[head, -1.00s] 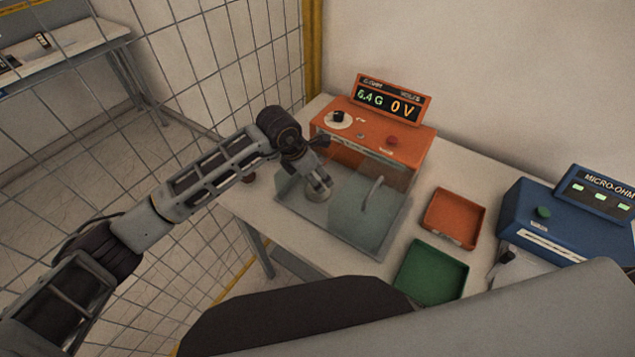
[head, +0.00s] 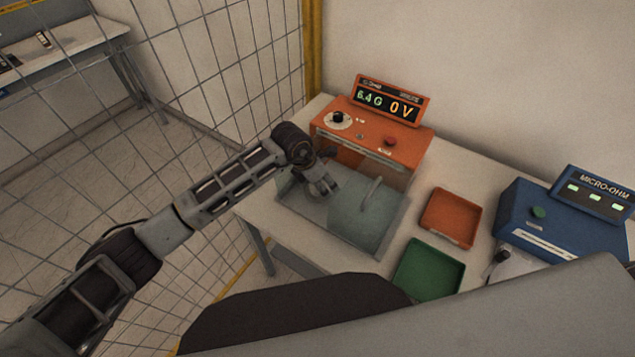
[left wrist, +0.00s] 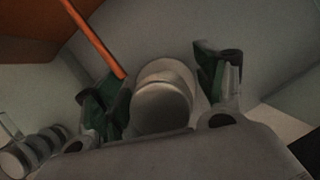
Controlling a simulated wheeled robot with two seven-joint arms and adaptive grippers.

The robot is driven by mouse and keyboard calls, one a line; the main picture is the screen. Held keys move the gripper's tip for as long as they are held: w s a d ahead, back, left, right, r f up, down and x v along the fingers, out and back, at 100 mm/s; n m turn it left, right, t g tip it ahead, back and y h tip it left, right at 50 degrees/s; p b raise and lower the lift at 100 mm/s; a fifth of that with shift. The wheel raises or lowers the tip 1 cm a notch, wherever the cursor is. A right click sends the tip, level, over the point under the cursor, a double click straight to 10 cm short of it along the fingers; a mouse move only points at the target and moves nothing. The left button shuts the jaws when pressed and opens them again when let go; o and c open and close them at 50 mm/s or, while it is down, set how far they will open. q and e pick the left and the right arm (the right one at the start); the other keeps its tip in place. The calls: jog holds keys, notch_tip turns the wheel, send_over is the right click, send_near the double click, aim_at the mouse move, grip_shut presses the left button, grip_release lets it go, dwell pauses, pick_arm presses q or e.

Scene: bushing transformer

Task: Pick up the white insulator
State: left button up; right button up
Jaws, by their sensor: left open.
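My left gripper (head: 324,189) reaches from the left into the glass-walled box in front of the orange tester. In the left wrist view its two green-padded fingers (left wrist: 165,95) are spread apart. A pale, rounded piece, which looks like the white insulator (left wrist: 162,105), stands between them. The left finger looks close beside it, and a gap shows on the right; contact cannot be told. Its lower part is hidden by the gripper body. In the head view the insulator cannot be made out.
The orange tester (head: 372,138) reads 0 V. The glass box (head: 365,220) has a handle. An orange tray (head: 452,217), a green tray (head: 430,268) and a blue micro-ohm meter (head: 560,228) are to the right. A ribbed piece (left wrist: 32,150) lies lower left in the wrist view.

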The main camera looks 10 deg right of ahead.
pick_arm(q)
jog(key=c, duration=1.4)
jog(key=shift+r, duration=0.1)
jog(key=shift+r, duration=0.85)
notch_tip(320, 180, up, 7)
jog(key=shift+f+b, duration=0.2)
jog(key=shift+b, duration=0.8)
jog(key=shift+r, duration=0.8)
